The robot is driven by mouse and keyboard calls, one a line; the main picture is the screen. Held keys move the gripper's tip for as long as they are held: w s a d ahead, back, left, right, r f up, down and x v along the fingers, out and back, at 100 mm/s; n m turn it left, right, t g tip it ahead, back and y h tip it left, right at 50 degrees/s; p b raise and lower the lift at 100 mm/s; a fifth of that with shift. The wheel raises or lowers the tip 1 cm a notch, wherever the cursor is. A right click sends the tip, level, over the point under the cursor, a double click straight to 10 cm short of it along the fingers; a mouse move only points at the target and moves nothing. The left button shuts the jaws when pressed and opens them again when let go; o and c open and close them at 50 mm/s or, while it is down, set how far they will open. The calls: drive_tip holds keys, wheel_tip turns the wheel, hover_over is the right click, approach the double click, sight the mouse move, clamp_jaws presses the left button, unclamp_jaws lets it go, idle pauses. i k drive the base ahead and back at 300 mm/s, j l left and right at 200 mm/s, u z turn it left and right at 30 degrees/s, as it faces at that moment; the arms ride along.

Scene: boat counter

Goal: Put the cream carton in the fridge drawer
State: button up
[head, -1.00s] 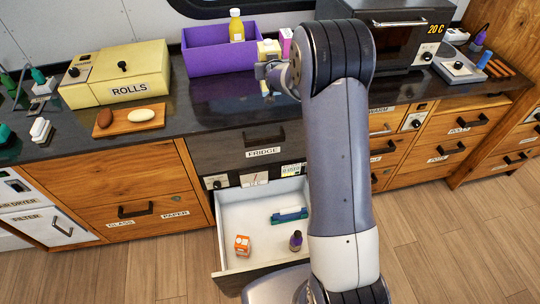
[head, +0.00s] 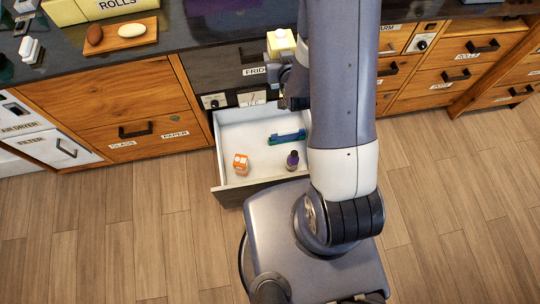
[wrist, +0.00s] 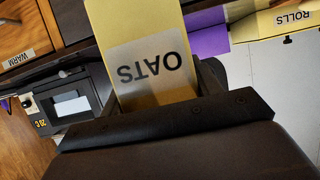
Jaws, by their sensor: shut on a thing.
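My gripper (wrist: 158,112) is shut on a pale yellow carton (wrist: 140,45), whose grey label reads OATS upside down in the wrist view. In the head view the carton (head: 281,42) is upright in front of the counter edge, above the back right of the open drawer. My arm hides part of that area. The open drawer (head: 237,130), white inside with a dark front, is below the panel labelled FRIDGE. It holds an orange and white carton (head: 240,164), a blue-green item (head: 287,138) and a dark purple bottle (head: 292,160). No word CREAM is legible.
The drawer's left and middle floor has free room. A board with a brown and a white oval item (head: 121,36) lies on the counter. The purple bin (wrist: 207,34) and the ROLLS box (wrist: 280,20) show in the wrist view.

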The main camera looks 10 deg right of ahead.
sight(266, 171)
drive_tip(key=k+l+u, duration=0.15)
drive_tip(key=l, duration=0.25)
drive_tip(key=k+l+u, duration=0.2)
drive_tip(key=l, duration=0.15)
drive_tip(key=k+l+u, duration=0.15)
drive_tip(key=l, duration=0.25)
drive_tip(key=k+l+u, duration=0.15)
drive_tip(key=l, duration=0.15)
drive_tip(key=i+l+u, duration=0.15)
drive_tip(key=l+u, duration=0.25)
drive_tip(key=l, duration=0.25)
drive_tip(key=l+u, duration=0.45)
drive_tip(key=l, duration=0.2)
drive_tip(key=l+u, duration=0.4)
drive_tip(key=l, duration=0.3)
drive_tip(key=i+l+u, duration=0.1)
drive_tip(key=l, duration=0.2)
drive_tip(key=i+l+u, duration=0.2)
drive_tip(key=l, duration=0.35)
